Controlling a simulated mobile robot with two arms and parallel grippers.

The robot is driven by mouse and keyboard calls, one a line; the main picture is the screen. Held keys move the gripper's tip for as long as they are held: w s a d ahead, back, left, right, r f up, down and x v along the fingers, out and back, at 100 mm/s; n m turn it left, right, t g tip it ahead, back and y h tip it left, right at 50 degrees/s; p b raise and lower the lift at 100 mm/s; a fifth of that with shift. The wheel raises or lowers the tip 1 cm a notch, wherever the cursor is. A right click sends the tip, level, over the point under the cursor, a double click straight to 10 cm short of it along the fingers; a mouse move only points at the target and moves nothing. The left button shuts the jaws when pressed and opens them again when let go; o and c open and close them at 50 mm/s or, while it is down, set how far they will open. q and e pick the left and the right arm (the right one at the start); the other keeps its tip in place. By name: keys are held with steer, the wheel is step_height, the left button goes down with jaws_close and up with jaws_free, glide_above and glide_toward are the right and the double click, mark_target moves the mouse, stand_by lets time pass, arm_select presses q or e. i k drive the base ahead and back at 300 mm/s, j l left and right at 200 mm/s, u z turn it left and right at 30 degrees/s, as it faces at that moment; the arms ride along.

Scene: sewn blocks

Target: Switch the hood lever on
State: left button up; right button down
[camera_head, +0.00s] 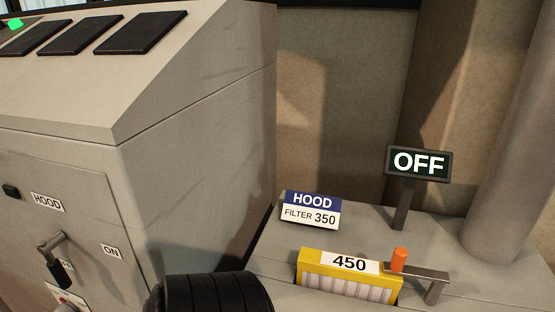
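The hood lever (61,273) is at the lower left, on the front panel of a large grey cabinet. It has a metal arm and a black grip that hangs downward. A HOOD label (47,202) is above it, and an ON label (112,252) is to its right. A dark display sign (418,163) on a post at the right reads OFF. Neither of my grippers shows a fingertip in this view, and nothing is seen touching the lever.
A grey bench (365,225) at the right holds a HOOD FILTER 350 sign (311,211) and a yellow filter cartridge (347,277) marked 450. An orange-tipped metal latch (430,276) is beside the cartridge. A thick column (510,170) rises at the far right.

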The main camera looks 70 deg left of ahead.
mark_target(45, 247)
steer(key=u, duration=0.45)
steer(key=k+u, duration=0.1)
steer(key=u, duration=0.85)
steer(key=k+u, duration=0.1)
steer(key=u, duration=0.85)
steer(key=j+u, duration=0.1)
steer(key=u, duration=0.35)
steer(key=k+j+u, duration=0.1)
steer(key=u, duration=0.4)
steer(key=i+j+z, duration=0.35)
steer(key=j, duration=0.55)
steer(key=j+z, duration=0.35)
steer(key=j, duration=0.55)
steer(key=j+z, duration=0.4)
steer(key=j, duration=0.55)
